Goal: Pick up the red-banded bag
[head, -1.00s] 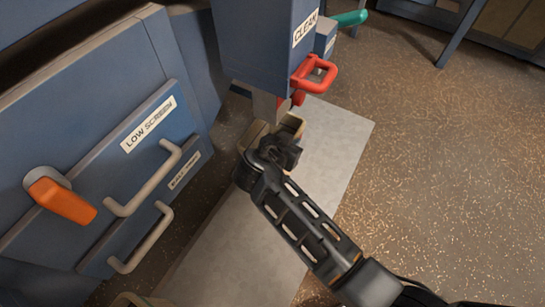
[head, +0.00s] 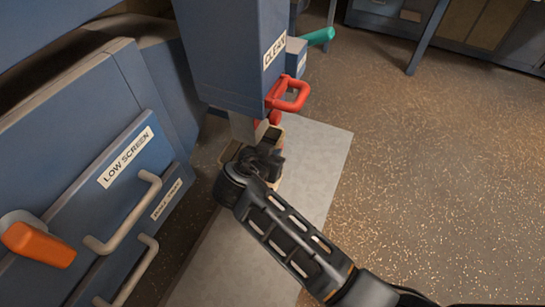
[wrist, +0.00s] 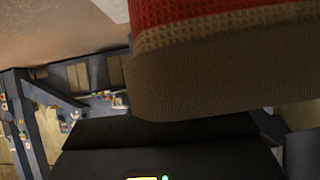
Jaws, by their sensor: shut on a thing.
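The red-banded bag (wrist: 215,75) fills the upper right of the wrist view, very close. It is brown woven cloth with a red band and a tan strip under it. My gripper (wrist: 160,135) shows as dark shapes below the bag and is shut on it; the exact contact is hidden. In the head view my gripper (head: 263,162) is at the foot of the blue CLEAN spout. Only tan edges of the bag (head: 231,152) show around my gripper there.
The blue CLEAN housing (head: 235,60) with a red handle (head: 290,95) stands just above my gripper. A LOW SCREEN panel (head: 95,195) with grey handles and an orange lever (head: 38,245) is at left. A pale floor plate (head: 315,165) lies below; open floor is at right.

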